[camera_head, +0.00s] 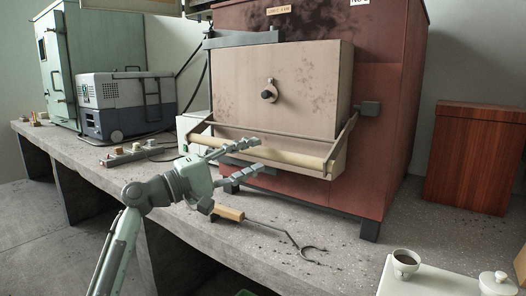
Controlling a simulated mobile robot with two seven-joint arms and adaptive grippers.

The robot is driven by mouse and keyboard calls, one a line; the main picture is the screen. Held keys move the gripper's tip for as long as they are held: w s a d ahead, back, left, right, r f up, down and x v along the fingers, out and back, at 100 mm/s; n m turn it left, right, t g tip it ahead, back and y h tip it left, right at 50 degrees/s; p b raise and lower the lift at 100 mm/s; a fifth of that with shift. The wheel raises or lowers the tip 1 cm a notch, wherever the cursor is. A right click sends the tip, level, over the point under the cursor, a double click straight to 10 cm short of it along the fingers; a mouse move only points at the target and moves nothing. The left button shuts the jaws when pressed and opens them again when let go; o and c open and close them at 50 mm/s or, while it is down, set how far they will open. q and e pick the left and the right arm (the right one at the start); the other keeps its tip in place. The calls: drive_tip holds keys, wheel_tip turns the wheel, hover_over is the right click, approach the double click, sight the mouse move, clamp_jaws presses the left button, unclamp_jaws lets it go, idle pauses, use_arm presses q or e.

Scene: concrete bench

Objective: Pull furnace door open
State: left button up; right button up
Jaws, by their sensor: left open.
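The furnace (390,75) is a red-brown cabinet with dark scorch marks, standing on the bench. Its door (235,85) is a thick beige block on the front, with a round dark peephole knob. A pale horizontal bar handle (300,160) runs across the door's lower part between two metal arms. My left gripper (262,156) is open in front of the handle, its two green-grey fingers pointing right toward it. The bar appears between the fingertips, one above and one below; I cannot tell whether they touch it. My right gripper is not in view.
The concrete bench (330,235) holds a wooden-handled hook tool (230,213) below my gripper. A cup (404,262) and a lidded pot (497,283) stand on a white surface at front right. A reddish wooden box (475,160) is right; a grey cooler-like unit (122,105) is left.

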sight(257, 154)
use_arm(q)
drive_tip(key=shift+x, duration=1.75)
drive_tip(key=shift+c, duration=0.2)
clamp_jaws()
